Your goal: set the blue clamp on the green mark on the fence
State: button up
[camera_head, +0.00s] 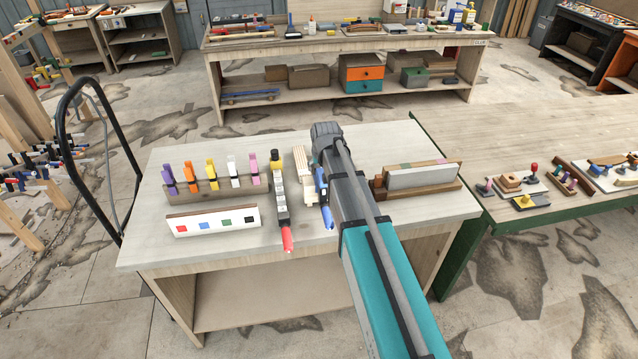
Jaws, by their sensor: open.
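A blue clamp (321,182) is at the middle of the near workbench, beside a stack of pale wooden strips (304,172). Its blue handle points towards the bench's front edge. My arm lies close to its right and may cover part of it. A white board (213,230) at the bench's front left has a row of red, blue, green and black squares; its green mark (227,221) is bare. A pale panel in a wooden frame (424,178) at the bench's right also has a small green patch on its top edge. I cannot tell which is the fence. My gripper is not visible.
A wooden rack (224,190) holds purple, orange, yellow, white and pink clamps behind the white board. A green-edged table stands at right.

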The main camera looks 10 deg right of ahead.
aim_at(320, 170)
jog(key=shift+w+b+x, duration=0.2)
jog(key=shift+b+x, duration=2.15)
jog(key=shift+x, duration=0.3)
jog(key=shift+d+r, duration=0.1)
jog(key=shift+d, duration=0.05)
grip_shut()
